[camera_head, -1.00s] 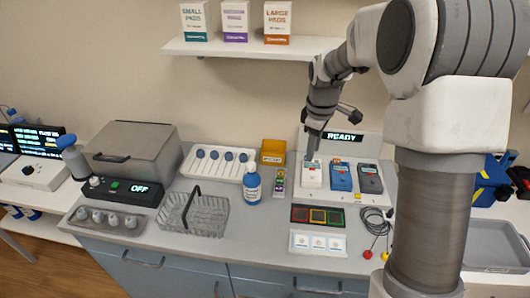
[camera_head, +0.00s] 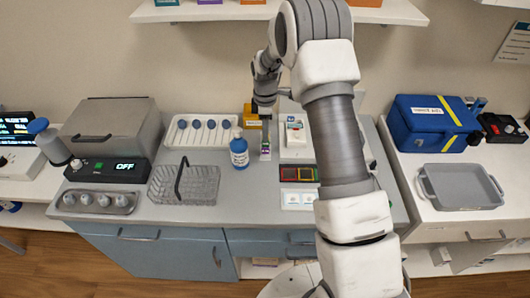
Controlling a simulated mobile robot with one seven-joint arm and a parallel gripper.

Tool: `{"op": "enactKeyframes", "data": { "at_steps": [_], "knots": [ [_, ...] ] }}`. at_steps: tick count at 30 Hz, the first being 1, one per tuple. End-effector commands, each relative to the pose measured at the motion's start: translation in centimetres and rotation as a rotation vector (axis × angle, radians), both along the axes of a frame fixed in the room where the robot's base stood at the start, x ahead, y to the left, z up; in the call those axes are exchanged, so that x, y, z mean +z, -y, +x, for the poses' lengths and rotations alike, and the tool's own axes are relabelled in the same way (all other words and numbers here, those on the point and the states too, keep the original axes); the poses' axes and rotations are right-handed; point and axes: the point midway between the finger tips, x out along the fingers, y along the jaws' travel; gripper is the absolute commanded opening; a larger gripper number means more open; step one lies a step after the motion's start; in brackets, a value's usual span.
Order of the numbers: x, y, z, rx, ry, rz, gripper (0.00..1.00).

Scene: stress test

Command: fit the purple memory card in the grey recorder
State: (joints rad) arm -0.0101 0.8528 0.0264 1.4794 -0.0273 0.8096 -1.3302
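My gripper (camera_head: 265,117) points down just above the narrow card holder (camera_head: 265,156), near its far end. The gripper is small and dark here, and its finger gap cannot be made out. Small coloured cards stand in the holder, and a purple patch (camera_head: 265,144) that looks like the purple memory card shows among them. I cannot tell whether the gripper touches a card. A white recorder (camera_head: 296,131) stands right of the holder on a pale stand. My arm hides the grey recorder and the blue one.
A blue-capped bottle (camera_head: 239,152) stands close left of the holder, and a yellow box (camera_head: 251,116) behind it. A wire basket (camera_head: 184,186) is further left. A grey tray (camera_head: 461,187) sits on the right counter.

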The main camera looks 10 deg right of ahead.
Motion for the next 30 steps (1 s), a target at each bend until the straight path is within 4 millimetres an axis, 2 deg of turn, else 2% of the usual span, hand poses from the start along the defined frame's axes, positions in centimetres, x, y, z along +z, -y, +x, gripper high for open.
{"op": "enactKeyframes", "data": {
  "at_steps": [1,3,9,12,24,30],
  "knots": [
    [-1.2,0.0,0.0,0.0,-0.002,-0.001,0.35],
    [-2.2,0.0,-0.1,-0.001,-0.002,-0.001,0.35],
    [-5.3,0.1,0.0,-0.003,0.0,0.0,0.35],
    [-6.3,0.0,0.0,-0.001,0.0,0.0,0.35],
    [-6.7,0.0,0.0,-0.002,0.0,0.0,0.35],
    [-6.7,0.0,0.0,-0.002,0.0,0.0,0.17]
  ]
}}
